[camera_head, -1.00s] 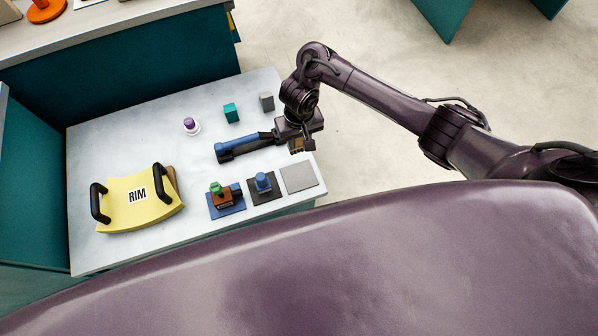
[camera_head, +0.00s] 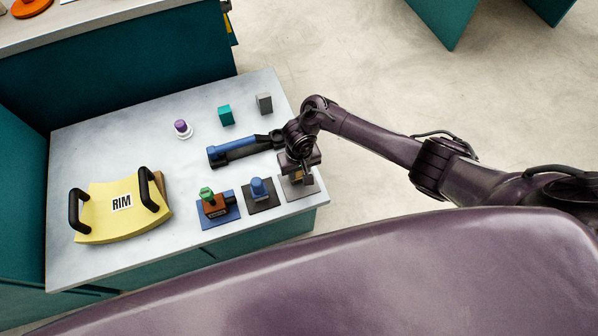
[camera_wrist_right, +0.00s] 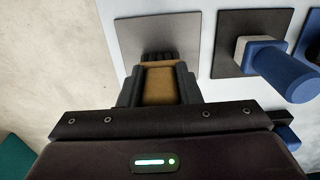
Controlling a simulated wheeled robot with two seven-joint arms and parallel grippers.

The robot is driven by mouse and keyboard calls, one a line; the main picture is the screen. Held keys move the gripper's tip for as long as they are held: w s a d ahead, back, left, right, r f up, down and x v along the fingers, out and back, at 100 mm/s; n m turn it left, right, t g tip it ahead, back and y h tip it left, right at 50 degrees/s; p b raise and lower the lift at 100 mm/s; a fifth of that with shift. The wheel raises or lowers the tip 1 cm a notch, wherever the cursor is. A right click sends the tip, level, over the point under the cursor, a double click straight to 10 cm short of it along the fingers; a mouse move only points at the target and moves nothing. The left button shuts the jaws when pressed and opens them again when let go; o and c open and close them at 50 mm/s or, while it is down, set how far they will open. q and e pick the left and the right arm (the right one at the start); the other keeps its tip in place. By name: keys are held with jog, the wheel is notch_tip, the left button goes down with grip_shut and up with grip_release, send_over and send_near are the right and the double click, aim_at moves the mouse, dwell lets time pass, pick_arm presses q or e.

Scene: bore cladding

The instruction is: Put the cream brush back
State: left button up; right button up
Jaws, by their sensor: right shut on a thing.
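My right gripper (camera_head: 297,178) is shut on a small tan-brown block with dark edges, which I take to be the cream brush; it also shows between the fingers in the right wrist view (camera_wrist_right: 160,84). The gripper and brush are over the light grey square pad (camera_head: 308,189) at the table's right front corner. In the wrist view the brush overlaps the near part of this pad (camera_wrist_right: 180,28). I cannot tell whether it touches the pad. My left gripper is not in view.
Left of the pad, a blue knob (camera_head: 258,188) stands on a dark pad and a brown, green-topped piece (camera_head: 214,205) on a blue pad. A blue-black tool (camera_head: 240,150) lies behind. A yellow RIM piece (camera_head: 120,218) and small blocks sit farther off.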

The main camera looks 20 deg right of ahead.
jog(key=shift+f, duration=0.2)
jog(key=shift+f, duration=0.15)
jog(key=o, duration=1.1)
